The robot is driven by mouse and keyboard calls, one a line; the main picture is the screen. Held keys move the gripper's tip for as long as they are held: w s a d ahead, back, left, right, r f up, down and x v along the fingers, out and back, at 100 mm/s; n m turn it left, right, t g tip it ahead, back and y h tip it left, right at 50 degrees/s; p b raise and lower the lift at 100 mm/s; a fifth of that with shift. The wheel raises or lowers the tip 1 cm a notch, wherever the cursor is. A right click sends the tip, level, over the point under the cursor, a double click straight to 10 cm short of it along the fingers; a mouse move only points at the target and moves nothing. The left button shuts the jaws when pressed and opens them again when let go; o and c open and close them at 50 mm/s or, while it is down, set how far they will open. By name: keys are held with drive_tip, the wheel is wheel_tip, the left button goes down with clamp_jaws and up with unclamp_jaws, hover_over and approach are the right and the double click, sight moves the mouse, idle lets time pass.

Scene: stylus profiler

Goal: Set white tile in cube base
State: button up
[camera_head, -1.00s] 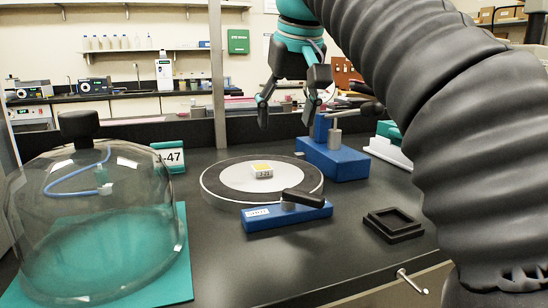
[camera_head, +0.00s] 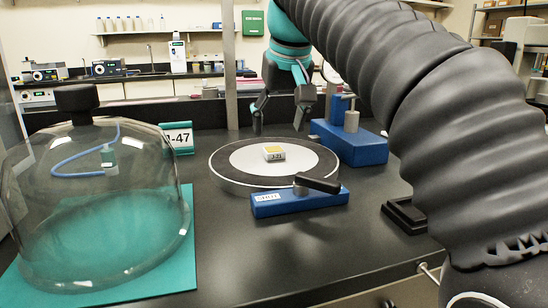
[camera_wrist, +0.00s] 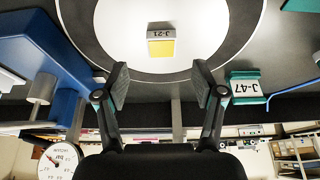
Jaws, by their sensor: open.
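A small white tile-like block (camera_head: 274,153) with a yellow top and the label J-21 lies on the pale disc of the round stage (camera_head: 232,182). The block also shows in the wrist view (camera_wrist: 161,40), beyond my fingertips and centred between them. My gripper (camera_head: 279,117) is open and empty, above the far part of the stage. Its two spread fingers also show in the wrist view (camera_wrist: 160,84). A black square holder (camera_head: 403,214), which may be the cube base, sits at the right of the bench, mostly hidden behind my arm.
A blue block with a black lever (camera_head: 300,198) stands in front of the stage. A blue stand with a gauge (camera_head: 350,143) is behind right. A glass dome (camera_head: 95,215) on a teal mat (camera_head: 187,236) fills the left. A J-47 sign (camera_head: 178,138) stands behind it. The front bench middle is clear.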

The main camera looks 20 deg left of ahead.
sight(274, 150)
drive_tip(key=shift+b+x, duration=0.8)
drive_tip(key=shift+x, duration=1.9)
drive_tip(key=shift+s, duration=0.1)
drive_tip(key=c, duration=1)
